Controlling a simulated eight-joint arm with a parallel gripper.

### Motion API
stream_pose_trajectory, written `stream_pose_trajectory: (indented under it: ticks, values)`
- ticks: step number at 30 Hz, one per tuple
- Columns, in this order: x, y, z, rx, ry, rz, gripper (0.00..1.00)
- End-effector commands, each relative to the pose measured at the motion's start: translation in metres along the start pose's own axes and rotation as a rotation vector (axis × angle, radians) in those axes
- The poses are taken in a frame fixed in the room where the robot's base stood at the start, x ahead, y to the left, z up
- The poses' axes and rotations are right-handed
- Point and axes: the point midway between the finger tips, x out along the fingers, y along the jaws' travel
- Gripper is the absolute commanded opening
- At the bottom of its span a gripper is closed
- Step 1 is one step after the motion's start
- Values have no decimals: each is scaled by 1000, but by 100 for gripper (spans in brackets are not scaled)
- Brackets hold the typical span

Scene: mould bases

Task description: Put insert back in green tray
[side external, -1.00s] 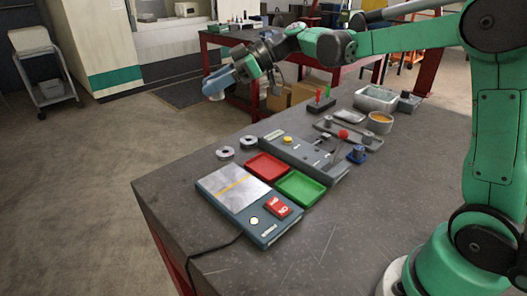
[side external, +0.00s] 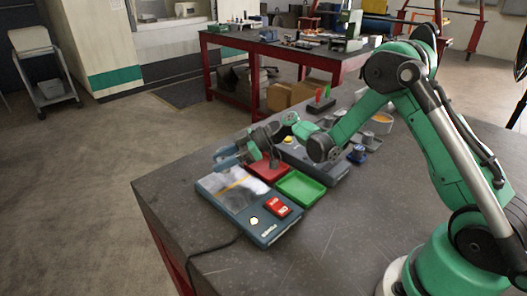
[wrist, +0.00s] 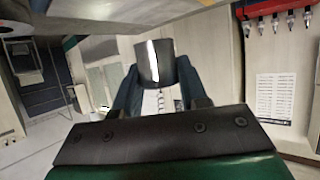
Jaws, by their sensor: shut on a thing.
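My gripper (side external: 226,157) is above the far end of the scale-like unit (side external: 229,210), to the left of the red tray (side external: 264,171). In the wrist view, my gripper (wrist: 157,82) is shut on a dark, shiny cylindrical insert (wrist: 155,60) held between its blue fingers. The insert is too small to make out in the side view. The green tray (side external: 300,187) lies on the bench to the right of the gripper and looks empty. My wrist hides part of the red tray.
The bench front (side external: 320,245) is clear.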

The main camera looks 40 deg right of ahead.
Motion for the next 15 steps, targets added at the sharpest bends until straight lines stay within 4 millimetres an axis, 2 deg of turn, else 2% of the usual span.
stream_pose_trajectory:
  ticks: [3, 6, 15]
  values:
    - [7, 1, 15, 0, 0, 0, 0]
    - [10, 0, 21, 0, 1, 0, 0]
    - [11, 0, 22, 0, 0, 0, 0]
